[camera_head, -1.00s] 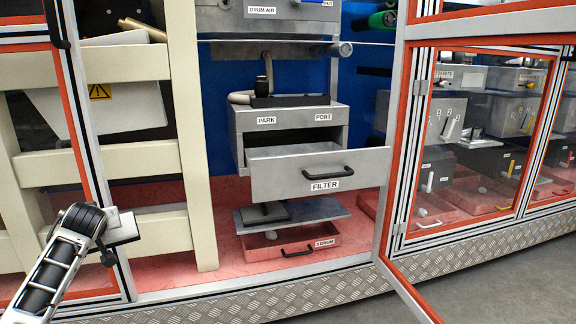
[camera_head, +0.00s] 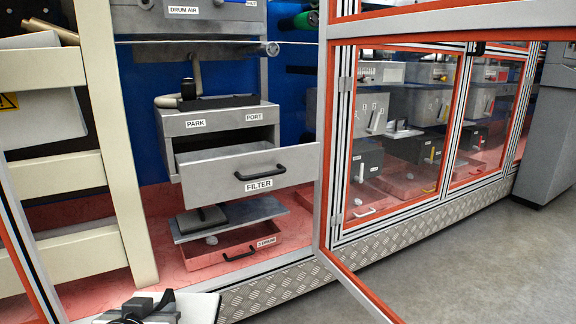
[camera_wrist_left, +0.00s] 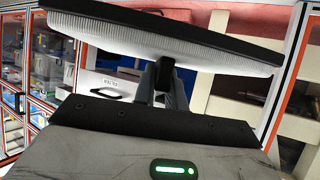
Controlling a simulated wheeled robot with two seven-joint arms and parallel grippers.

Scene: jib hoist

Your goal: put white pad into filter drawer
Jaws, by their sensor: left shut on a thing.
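The white pad (camera_head: 203,308) is at the bottom edge of the head view, partly cut off. In the left wrist view the pad (camera_wrist_left: 150,32) spans the top, with a pale ribbed face and dark edge. My left gripper (camera_head: 155,304) is shut on it; the wrist view shows the fingers (camera_wrist_left: 164,80) closed on a dark part under its middle. The filter drawer (camera_head: 215,177), grey with a black handle and a FILTER label, is pulled out of its grey housing. The pad is in front of and below the drawer, apart from it. My right gripper is not in view.
An open orange-edged door (camera_head: 326,130) stands just right of the drawer. A cream rail frame (camera_head: 117,150) stands to the left. Below the drawer are a grey shelf (camera_head: 256,212) and a red drum tray (camera_head: 205,258). The floor at right is clear.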

